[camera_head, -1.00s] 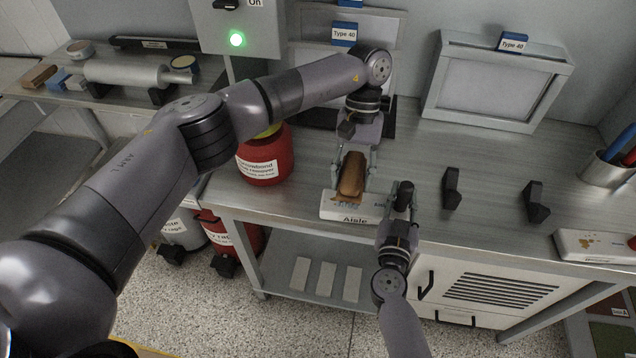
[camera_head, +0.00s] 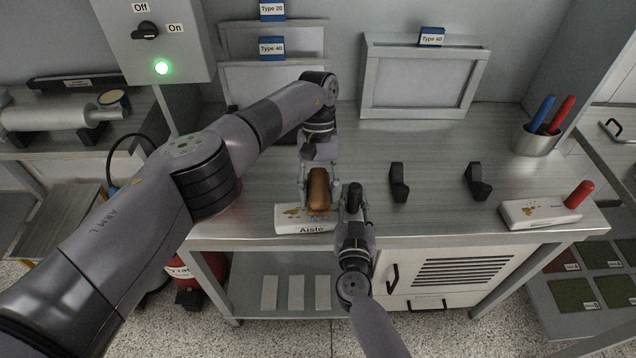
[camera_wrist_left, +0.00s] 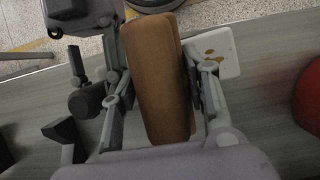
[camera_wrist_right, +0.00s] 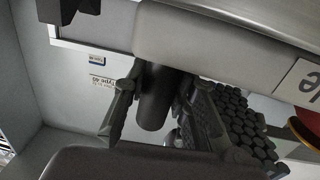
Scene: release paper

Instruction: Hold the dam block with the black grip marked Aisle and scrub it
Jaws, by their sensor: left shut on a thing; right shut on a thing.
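The dam block marked Aisle (camera_head: 290,224) is a white block with brown stains on top, lying at the front edge of the bench. Its black grip (camera_head: 354,196) stands at its right end; the grip also shows in the right wrist view (camera_wrist_right: 153,98). My right gripper (camera_head: 354,208) is shut on this black grip. My left gripper (camera_head: 319,190) is shut on a brown, brush-like block (camera_wrist_left: 158,80) and holds it over the stained top. Whether the brown block touches the top is hard to tell. The left wrist view shows the white block's stained end (camera_wrist_left: 215,50).
A second stained white block (camera_head: 540,212) with a red grip (camera_head: 579,194) lies to the right. Two black holders (camera_head: 398,182) (camera_head: 477,181) stand on the bench between. A cup (camera_head: 536,140) holds blue and red handles. A Type 40 frame (camera_head: 420,80) stands behind.

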